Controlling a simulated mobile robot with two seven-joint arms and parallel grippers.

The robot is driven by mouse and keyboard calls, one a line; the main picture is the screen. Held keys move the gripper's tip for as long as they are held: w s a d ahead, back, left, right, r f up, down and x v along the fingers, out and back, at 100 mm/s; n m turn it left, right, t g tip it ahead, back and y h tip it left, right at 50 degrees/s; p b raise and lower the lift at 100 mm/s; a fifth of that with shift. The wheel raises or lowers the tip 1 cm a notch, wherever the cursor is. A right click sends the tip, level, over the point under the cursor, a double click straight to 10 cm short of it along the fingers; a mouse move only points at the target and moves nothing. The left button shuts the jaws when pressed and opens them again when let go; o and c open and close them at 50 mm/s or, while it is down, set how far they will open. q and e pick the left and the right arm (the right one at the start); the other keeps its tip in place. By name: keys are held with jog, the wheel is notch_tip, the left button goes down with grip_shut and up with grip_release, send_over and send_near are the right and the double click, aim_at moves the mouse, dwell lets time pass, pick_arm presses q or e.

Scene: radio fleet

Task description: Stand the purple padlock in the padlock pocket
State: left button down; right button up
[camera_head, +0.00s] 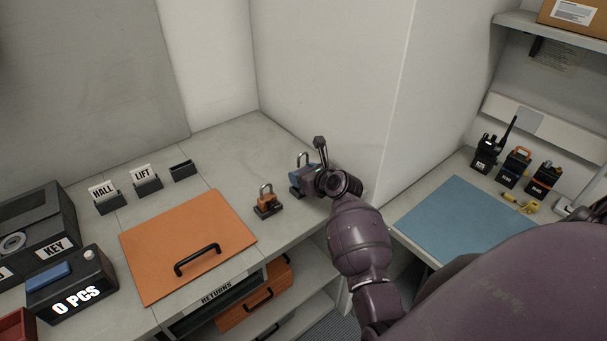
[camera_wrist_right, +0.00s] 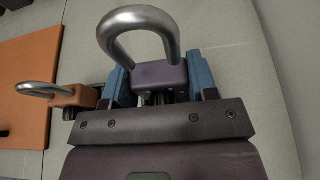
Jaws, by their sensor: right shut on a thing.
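My right gripper (camera_head: 303,182) is at the back right of the worktop, with its blue fingers shut on the purple padlock. In the wrist view the padlock's purple body (camera_wrist_right: 160,75) sits between the fingers (camera_wrist_right: 160,84), with its steel shackle up. In the head view its shackle (camera_head: 303,158) shows above the fingers, which hide most of the body. Dark parts show under the padlock, but I cannot tell whether it stands in a pocket or is held above one. My left gripper is out of view.
An orange padlock (camera_head: 268,203) stands in a dark base just left of my gripper. An orange panel with a black handle (camera_head: 160,225) lies further left. HALL (camera_head: 109,202) and LIFT (camera_head: 147,184) card holders and an empty holder (camera_head: 183,171) stand behind. Walls rise close behind my gripper.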

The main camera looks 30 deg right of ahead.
pick_arm(q)
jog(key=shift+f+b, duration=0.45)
jog(key=shift+b, duration=0.05)
pick_arm(e)
jog(key=shift+f, duration=1.15)
jog(key=o, duration=1.2)
